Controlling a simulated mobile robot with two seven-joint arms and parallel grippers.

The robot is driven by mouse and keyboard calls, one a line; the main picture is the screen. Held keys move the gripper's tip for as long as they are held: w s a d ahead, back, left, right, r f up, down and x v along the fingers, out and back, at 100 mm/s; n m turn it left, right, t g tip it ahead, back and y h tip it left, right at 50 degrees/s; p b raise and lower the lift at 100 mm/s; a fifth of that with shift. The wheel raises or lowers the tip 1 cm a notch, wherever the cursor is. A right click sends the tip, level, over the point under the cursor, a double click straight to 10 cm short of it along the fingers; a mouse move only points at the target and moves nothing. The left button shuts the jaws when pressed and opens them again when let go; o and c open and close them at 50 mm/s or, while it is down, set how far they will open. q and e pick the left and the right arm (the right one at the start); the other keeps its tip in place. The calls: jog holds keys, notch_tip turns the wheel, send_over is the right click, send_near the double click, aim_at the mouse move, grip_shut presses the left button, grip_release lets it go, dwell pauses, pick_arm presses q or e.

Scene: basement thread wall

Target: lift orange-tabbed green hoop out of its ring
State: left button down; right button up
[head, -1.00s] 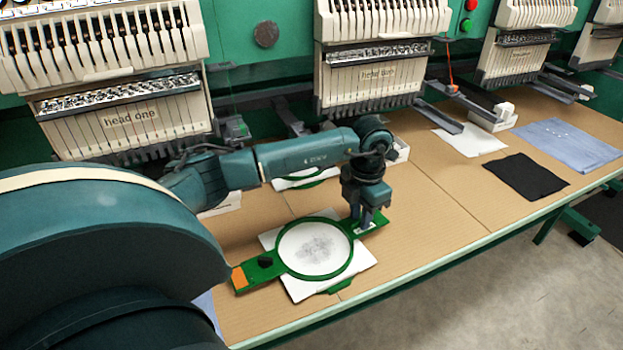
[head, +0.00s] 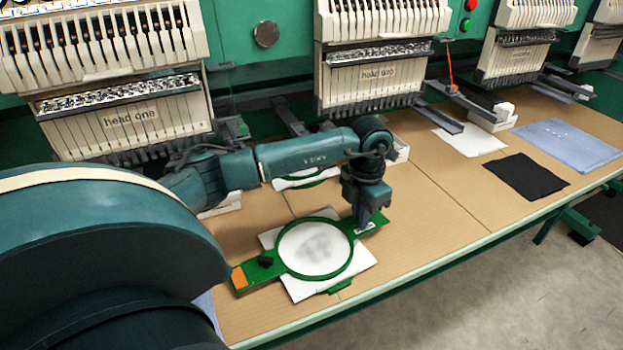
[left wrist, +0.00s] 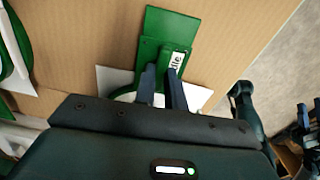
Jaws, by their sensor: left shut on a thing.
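The green hoop (head: 287,266) with an orange tab (head: 239,278) lies on the tan table, around white cloth with a grey smudge in its middle. A dark knob sits on its left arm. My left gripper (head: 362,226) points down at the hoop's right arm, by a small white label. In the left wrist view the left gripper's fingers (left wrist: 162,92) are shut on the hoop's green arm (left wrist: 163,55), beside the label. The outer ring cannot be told apart from the hoop; the two look seated together.
Embroidery heads (head: 375,80) stand along the back. Another green hoop with white cloth (head: 300,181) lies behind my left arm. A black cloth (head: 525,176) and a blue cloth (head: 567,145) lie to the right. The table's front edge (head: 430,270) is close to the hoop.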

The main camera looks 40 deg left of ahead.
pick_arm(q)
jog(key=shift+r, duration=0.2)
dwell(0.5)
jog(key=shift+r+p, duration=1.05)
jog(key=shift+r, duration=0.3)
notch_tip(320, 180, up, 6)
jog(key=p, duration=0.4)
jog(key=shift+f, duration=0.1)
